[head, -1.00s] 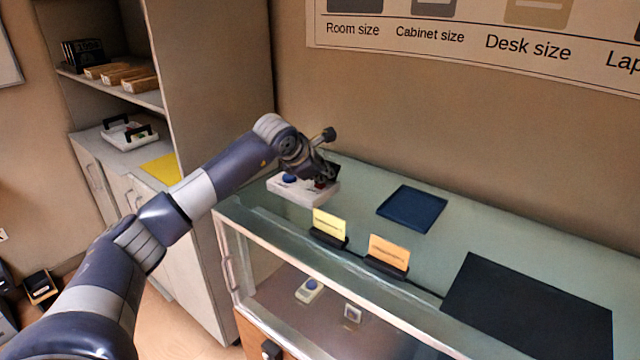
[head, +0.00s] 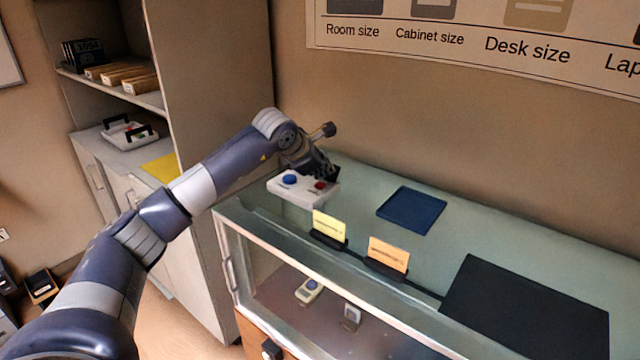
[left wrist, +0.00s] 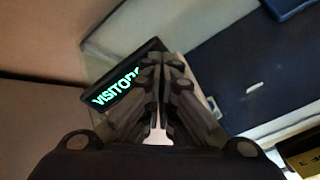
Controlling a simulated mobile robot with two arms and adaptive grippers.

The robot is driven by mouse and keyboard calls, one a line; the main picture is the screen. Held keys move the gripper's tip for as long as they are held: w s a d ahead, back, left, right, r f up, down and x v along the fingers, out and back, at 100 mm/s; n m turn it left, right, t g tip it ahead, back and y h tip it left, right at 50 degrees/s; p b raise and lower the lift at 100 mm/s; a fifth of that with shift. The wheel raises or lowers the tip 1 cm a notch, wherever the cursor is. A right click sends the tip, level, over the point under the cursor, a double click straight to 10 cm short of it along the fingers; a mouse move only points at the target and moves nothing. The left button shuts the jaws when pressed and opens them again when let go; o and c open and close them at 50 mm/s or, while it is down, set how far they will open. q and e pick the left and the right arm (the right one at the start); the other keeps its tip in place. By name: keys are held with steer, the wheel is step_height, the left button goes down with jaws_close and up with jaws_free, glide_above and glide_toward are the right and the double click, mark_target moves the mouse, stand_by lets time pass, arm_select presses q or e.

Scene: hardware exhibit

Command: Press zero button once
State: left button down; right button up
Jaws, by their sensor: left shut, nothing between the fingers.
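A white button box (head: 303,196) sits on the far left part of the glass counter. It has a blue button (head: 290,179) on its left and a red button (head: 321,185) on its right. Labels near the buttons are too small to read. My left gripper (head: 328,174) is shut and empty, just above and behind the red button; I cannot tell whether it touches. In the left wrist view the closed fingers (left wrist: 161,66) partly cover a dark display (left wrist: 118,88) with green letters reading "VISITOR" and a hidden end. My right gripper is not in view.
A yellow card (head: 329,226) and an orange card (head: 388,254) stand in holders at the counter's front. A dark blue tray (head: 411,209) and a black mat (head: 530,312) lie to the right. A tall cabinet (head: 215,130) stands left of the counter.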

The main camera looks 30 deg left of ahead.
mark_target(322, 185)
arm_select(q)
steer(key=shift+r+p, duration=1.6)
steer(key=shift+r, duration=0.95)
steer(key=shift+f, duration=0.1)
